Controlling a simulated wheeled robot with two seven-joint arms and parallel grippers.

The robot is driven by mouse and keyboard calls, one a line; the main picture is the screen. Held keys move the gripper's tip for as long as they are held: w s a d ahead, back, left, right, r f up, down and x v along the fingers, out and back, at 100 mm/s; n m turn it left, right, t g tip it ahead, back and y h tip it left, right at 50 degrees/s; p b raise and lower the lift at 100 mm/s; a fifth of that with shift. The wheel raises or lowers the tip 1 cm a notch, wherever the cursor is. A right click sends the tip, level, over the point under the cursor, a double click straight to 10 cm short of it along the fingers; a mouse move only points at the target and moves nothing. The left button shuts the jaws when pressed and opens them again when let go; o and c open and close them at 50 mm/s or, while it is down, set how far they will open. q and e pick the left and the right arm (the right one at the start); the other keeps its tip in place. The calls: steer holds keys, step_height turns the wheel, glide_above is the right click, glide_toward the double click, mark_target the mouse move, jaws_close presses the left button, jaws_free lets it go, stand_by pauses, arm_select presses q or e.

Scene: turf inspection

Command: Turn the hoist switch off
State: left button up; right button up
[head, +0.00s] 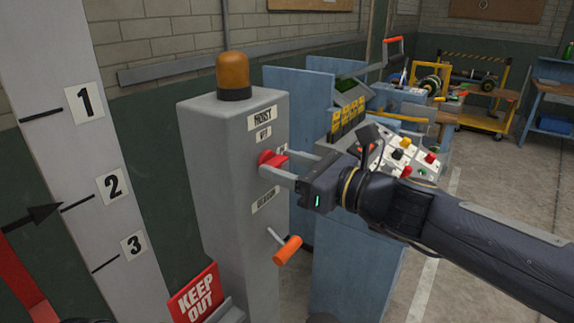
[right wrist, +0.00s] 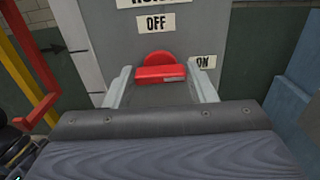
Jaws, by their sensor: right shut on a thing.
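The red hoist switch (head: 270,159) is on the front of a grey post (head: 215,150), below the HOIST label (head: 262,118) and the OFF label (head: 264,136). In the right wrist view the red switch (right wrist: 158,66) lies between the two fingers, its bar roughly level. The OFF label (right wrist: 165,22) is above it and the ON label (right wrist: 205,62) is to its right. My right gripper (head: 268,166) is shut on the switch and partly hides it in the head view. My left gripper is not in view.
An orange lamp (head: 233,72) tops the post. An orange-handled crank (head: 287,250) sticks out lower down. A KEEP OUT sign (head: 195,294) stands at its foot. A scale board (head: 85,150) is at left. A button console (head: 400,155) stands behind my right gripper.

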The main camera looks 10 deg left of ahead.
steer(key=n+b, duration=0.3)
steer(key=shift+f, duration=0.2)
steer(key=n+b, duration=0.4)
steer(key=n, duration=0.1)
steer(key=shift+s+n, duration=0.1)
steer(key=shift+n, duration=0.3)
steer(key=shift+s+a+f+n+b, duration=0.1)
steer(key=shift+n+b, duration=2.75)
steer(key=shift+n, duration=1.65)
steer(key=o, duration=1)
